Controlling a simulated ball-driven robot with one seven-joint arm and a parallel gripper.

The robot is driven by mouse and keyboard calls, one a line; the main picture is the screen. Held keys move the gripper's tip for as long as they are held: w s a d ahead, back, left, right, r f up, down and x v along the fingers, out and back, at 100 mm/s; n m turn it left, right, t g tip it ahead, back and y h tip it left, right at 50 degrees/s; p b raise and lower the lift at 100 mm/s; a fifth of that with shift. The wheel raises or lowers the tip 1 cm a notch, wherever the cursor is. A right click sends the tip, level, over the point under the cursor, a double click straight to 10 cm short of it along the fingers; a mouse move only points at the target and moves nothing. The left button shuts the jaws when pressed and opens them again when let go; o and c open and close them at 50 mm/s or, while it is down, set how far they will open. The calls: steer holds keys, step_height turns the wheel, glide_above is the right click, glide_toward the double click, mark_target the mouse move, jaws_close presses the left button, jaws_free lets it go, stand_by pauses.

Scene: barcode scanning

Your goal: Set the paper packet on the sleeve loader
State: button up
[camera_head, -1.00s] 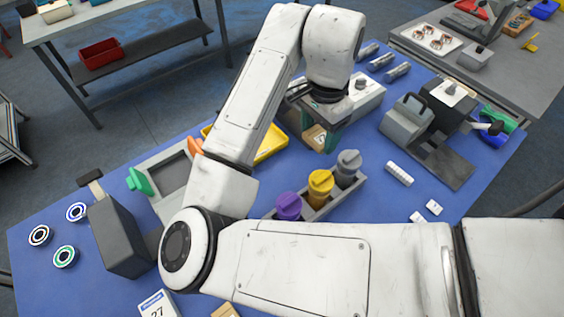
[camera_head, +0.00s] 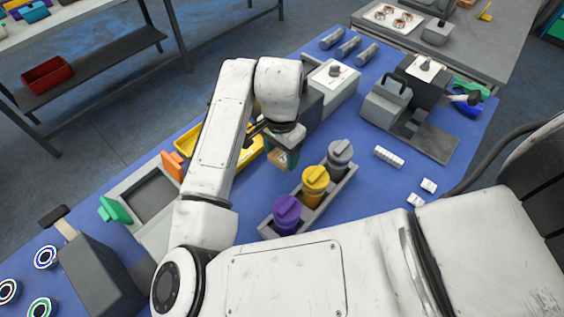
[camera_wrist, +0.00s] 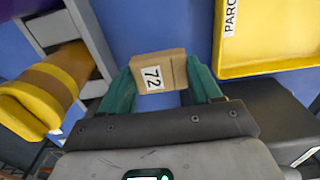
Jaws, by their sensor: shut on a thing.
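The paper packet (camera_wrist: 175,66) is a small brown box shape with a white label reading 72. My gripper (camera_wrist: 162,82) is shut on it between two green fingers, and the packet is held above the blue table. In the head view the packet (camera_head: 277,159) shows below my wrist, between the yellow tray and the canister rack. My gripper (camera_head: 286,157) is partly hidden there by my arm. No sleeve loader is labelled; I cannot tell whether it is the grey frame with green and orange handles (camera_head: 148,203) or the grey machine with a flat plate (camera_head: 437,138).
A yellow tray (camera_head: 188,141) is partly behind my arm and also shows in the wrist view (camera_wrist: 262,70). A grey rack (camera_head: 345,187) holds purple, yellow and grey canisters. A grey box unit (camera_head: 342,90) stands behind the gripper.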

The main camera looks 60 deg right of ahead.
mark_target(281, 163)
steer(key=shift+f, duration=2.2)
steer(key=shift+f, duration=0.15)
steer(key=o, duration=1.1)
